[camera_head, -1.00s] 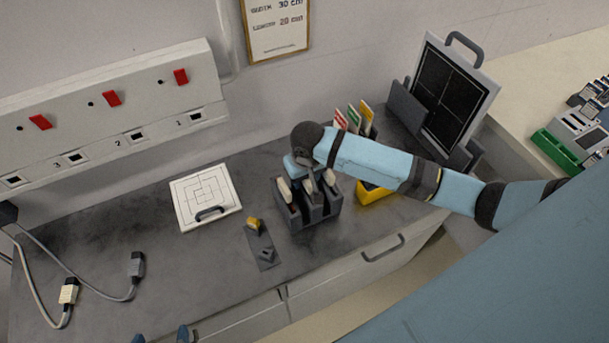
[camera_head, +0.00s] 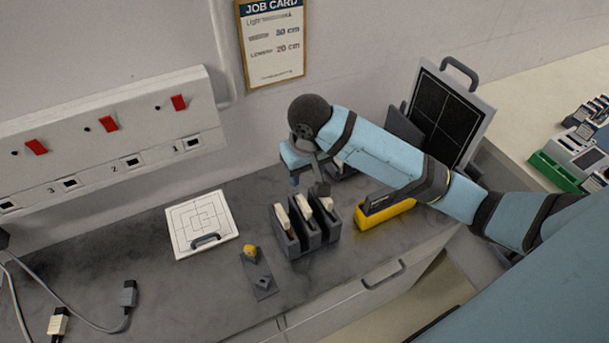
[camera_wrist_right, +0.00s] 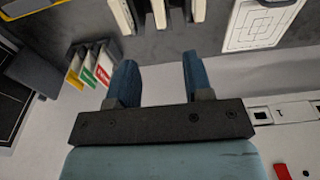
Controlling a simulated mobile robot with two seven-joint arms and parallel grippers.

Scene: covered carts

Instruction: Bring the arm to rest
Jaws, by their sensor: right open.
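My right arm comes in from the right in the head view, bent over the bench (camera_head: 200,285). Its gripper (camera_head: 309,184) hangs just behind the grey slotted rack (camera_head: 290,240), which holds several pale upright pieces. In the right wrist view, the two blue fingers of the gripper (camera_wrist_right: 160,76) are spread apart with nothing between them. The rack's pale pieces (camera_wrist_right: 160,14) show beyond the fingertips, apart from them. My left gripper is not in view.
A yellow-based block (camera_head: 385,214) and a black-faced panel (camera_head: 446,115) stand near my right arm. A white gridded plate (camera_head: 203,222) and a small grey plate with a yellow knob (camera_head: 258,272) lie left of the rack. A switch panel (camera_head: 100,135) lines the wall.

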